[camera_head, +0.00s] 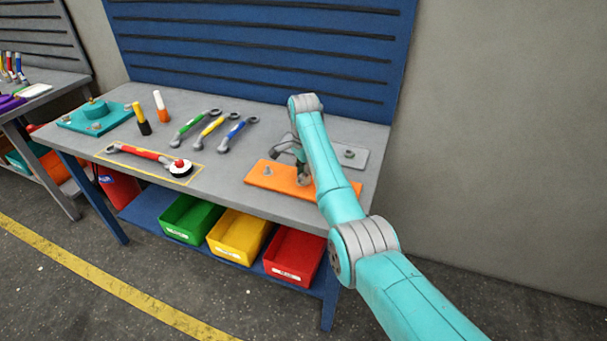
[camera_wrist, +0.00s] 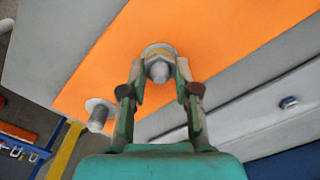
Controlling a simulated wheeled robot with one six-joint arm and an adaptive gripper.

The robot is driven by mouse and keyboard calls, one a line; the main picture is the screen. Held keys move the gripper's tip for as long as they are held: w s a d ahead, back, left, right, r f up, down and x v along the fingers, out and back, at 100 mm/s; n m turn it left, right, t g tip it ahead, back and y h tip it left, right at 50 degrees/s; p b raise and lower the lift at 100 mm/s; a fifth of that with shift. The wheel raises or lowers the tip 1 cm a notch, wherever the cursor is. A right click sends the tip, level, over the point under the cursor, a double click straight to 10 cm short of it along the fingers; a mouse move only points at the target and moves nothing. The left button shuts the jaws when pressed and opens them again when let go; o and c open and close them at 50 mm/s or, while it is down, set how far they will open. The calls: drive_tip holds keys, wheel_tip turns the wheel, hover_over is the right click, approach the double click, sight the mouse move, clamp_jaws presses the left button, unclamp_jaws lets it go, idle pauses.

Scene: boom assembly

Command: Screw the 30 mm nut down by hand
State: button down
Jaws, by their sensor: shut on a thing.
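The 30 mm nut (camera_wrist: 158,52) sits around a grey bolt (camera_wrist: 159,72) that stands up from the orange plate (camera_wrist: 205,30). In the wrist view my gripper (camera_wrist: 160,72) has its two fingers on either side of the nut and bolt, shut on the nut. How far the nut is above the plate is hard to tell. In the head view the orange plate (camera_head: 275,178) lies at the right of the workbench, and my gripper (camera_head: 302,172) is over it, partly hidden by my arm. A second grey bolt with a washer-like base (camera_wrist: 98,115) stands on the plate.
A grey plate (camera_head: 350,155) with a small nut lies behind the orange plate. A red-handled torque wrench (camera_head: 145,153) lies in a yellow outline. Several wrenches (camera_head: 212,128), two markers (camera_head: 160,106) and a teal fixture (camera_head: 92,115) are farther left. Coloured bins (camera_head: 238,236) stand below.

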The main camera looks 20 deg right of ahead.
drive_tip(key=shift+s+d+f+m, duration=0.1)
drive_tip(key=shift+s+m, duration=0.05)
drive_tip(key=shift+m, duration=0.45)
drive_tip(key=c, duration=0.8)
unclamp_jaws()
drive_tip(key=shift+o, duration=0.2)
wheel_tip(320, 180, up, 7)
drive_tip(key=shift+r, duration=0.2)
